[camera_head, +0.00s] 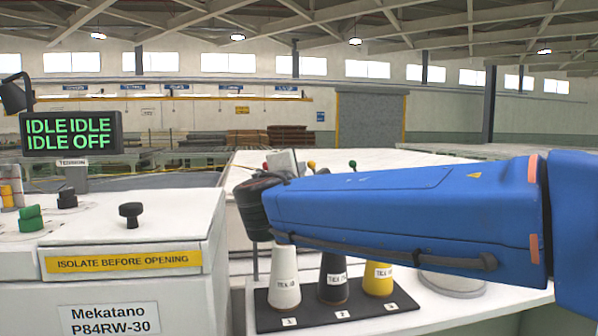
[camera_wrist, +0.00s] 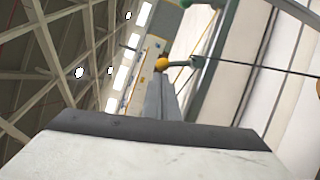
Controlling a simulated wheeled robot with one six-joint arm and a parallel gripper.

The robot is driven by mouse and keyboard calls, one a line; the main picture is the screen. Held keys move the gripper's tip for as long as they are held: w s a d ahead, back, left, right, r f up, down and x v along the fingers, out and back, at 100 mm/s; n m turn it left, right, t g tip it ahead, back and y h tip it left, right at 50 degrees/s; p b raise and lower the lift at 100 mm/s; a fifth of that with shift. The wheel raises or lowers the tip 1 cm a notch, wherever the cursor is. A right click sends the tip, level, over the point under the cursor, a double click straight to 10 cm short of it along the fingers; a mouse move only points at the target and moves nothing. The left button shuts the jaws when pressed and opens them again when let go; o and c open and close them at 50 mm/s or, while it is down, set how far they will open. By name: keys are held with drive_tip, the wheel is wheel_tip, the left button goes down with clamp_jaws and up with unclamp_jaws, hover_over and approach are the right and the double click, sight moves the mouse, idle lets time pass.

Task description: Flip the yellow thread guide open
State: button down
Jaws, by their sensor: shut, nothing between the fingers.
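The yellow thread guide shows in the wrist view as a yellow ball knob (camera_wrist: 162,64) on a short grey stem, with a thin dark line running off to the right. My gripper (camera_wrist: 160,82) is shut and empty, its grey fingertips right at the knob; I cannot tell whether they touch it. A green knob (camera_head: 352,163) and a red knob (camera_head: 266,166) stand near the wrist.
White, black and yellow thread cones (camera_head: 285,283) stand on a dark tray (camera_head: 350,313) below my arm. A white console (camera_head: 125,250) with a black knob (camera_head: 131,213) is at left. A display (camera_head: 71,133) reads IDLE and OFF. The white bed (camera_head: 400,158) extends behind.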

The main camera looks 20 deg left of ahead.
drive_tip(key=shift+d+r, duration=0.1)
drive_tip(key=shift+w+d+r+m+g, duration=0.5)
drive_tip(key=shift+d+m, duration=0.2)
drive_tip(key=shift+m, duration=0.5)
drive_tip(key=shift+w+d+r+m+g, duration=0.4)
drive_tip(key=shift+d+m+g, duration=0.25)
drive_tip(key=shift+m, duration=0.55)
drive_tip(key=shift+w+d+r+m+g, duration=0.4)
drive_tip(key=shift+d+m, duration=0.35)
drive_tip(key=shift+m, duration=0.45)
drive_tip(key=shift+w+d, duration=0.1)
